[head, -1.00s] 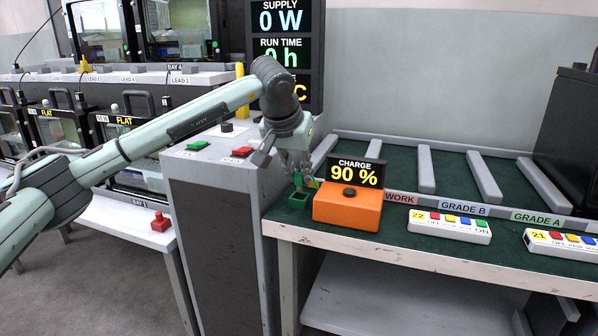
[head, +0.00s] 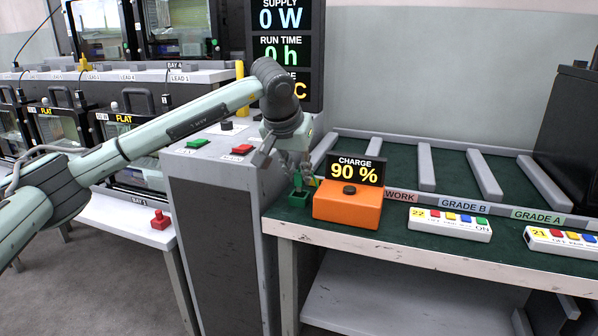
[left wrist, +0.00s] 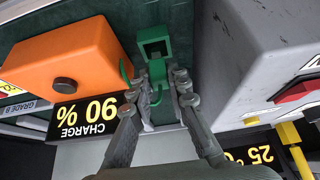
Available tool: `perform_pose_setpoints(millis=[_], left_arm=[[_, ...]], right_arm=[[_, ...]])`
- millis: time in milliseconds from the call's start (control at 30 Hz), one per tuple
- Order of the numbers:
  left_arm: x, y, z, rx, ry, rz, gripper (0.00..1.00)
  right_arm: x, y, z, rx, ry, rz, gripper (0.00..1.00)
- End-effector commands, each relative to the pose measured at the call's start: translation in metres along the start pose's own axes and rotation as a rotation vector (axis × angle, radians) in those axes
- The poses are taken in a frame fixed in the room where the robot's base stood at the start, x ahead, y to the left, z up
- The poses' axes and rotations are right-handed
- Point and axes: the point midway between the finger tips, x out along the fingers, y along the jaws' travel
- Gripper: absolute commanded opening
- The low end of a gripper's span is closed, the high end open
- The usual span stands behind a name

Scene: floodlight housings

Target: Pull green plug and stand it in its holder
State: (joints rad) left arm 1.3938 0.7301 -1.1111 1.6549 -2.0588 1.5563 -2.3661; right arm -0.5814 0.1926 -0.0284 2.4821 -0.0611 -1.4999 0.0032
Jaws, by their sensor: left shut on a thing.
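The green holder (head: 299,199) is a small square socket on the green bench top, left of the orange charger box. It also shows in the left wrist view (left wrist: 154,44) with its open top in sight. My left gripper (head: 298,176) is over the holder, pointing down. In the left wrist view my left gripper (left wrist: 159,84) is shut on the green plug (left wrist: 157,72). The plug is right at the holder. I cannot tell how far its end is inside. A green lead (left wrist: 126,72) loops beside the fingers. My right gripper is out of view.
The orange charger box (head: 347,205) with its charge display (head: 356,171) stands close right of the holder. The grey console (head: 215,170) with green and red buttons is close on the left. Labelled power strips (head: 450,224) lie further right.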

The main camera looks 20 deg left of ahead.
Motion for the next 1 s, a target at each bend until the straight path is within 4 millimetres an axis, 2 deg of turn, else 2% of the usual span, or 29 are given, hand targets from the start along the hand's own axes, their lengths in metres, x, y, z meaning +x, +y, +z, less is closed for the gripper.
perform_pose_setpoints(millis=[1000], left_arm=[[0.023,0.000,0.013,0.000,0.000,0.000,0.00]], right_arm=[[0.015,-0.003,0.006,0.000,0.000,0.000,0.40]])
